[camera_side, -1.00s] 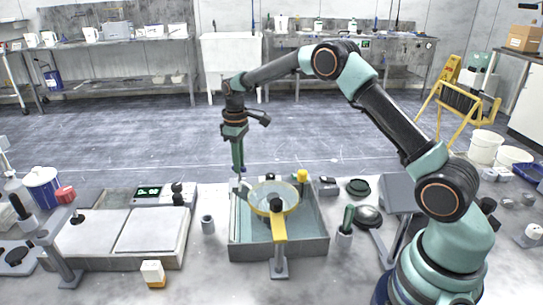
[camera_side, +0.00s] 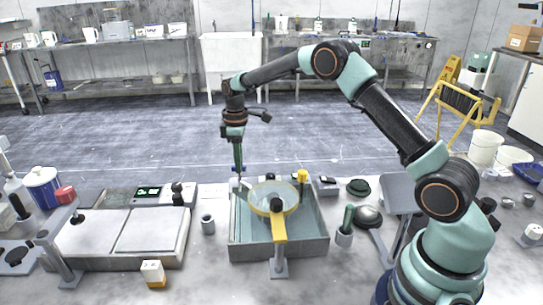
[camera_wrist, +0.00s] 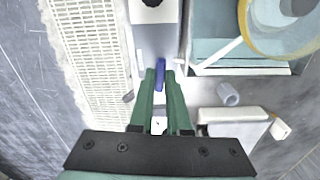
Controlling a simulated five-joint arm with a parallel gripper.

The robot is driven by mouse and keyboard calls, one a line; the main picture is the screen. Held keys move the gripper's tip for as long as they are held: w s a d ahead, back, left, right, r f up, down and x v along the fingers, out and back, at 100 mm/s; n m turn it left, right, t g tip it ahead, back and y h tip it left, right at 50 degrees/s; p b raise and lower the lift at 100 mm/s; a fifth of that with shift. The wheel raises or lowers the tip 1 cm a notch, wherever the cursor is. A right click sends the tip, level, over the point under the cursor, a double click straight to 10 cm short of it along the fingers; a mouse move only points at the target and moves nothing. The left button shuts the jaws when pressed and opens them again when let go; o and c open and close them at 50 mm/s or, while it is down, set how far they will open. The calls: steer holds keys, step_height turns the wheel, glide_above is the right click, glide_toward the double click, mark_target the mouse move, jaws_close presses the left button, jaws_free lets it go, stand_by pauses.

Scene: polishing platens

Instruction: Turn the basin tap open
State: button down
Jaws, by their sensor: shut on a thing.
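The basin (camera_side: 250,248) is a grey rectangular tub with a pale blue inside, in the middle of the bench in the side view; its corner also shows in the wrist view (camera_wrist: 240,67). The tap's blue handle (camera_wrist: 160,76) lies between my fingertips in the wrist view. It also shows as a small blue bar (camera_side: 234,169) above the basin's back left corner in the side view. My gripper (camera_side: 238,168) points down there, shut on the handle. The green fingers also show in the wrist view (camera_wrist: 161,74). The fingers hide part of the handle.
A yellow-rimmed round dish (camera_side: 262,206) sits over the basin, with a yellow arm on a post (camera_side: 279,255) in front. A green-handled tool (camera_side: 347,220) stands right.

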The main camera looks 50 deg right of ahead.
steer(key=c, duration=0.9)
jaws_free()
steer(key=shift+r, duration=0.1)
steer(key=shift+r, duration=6)
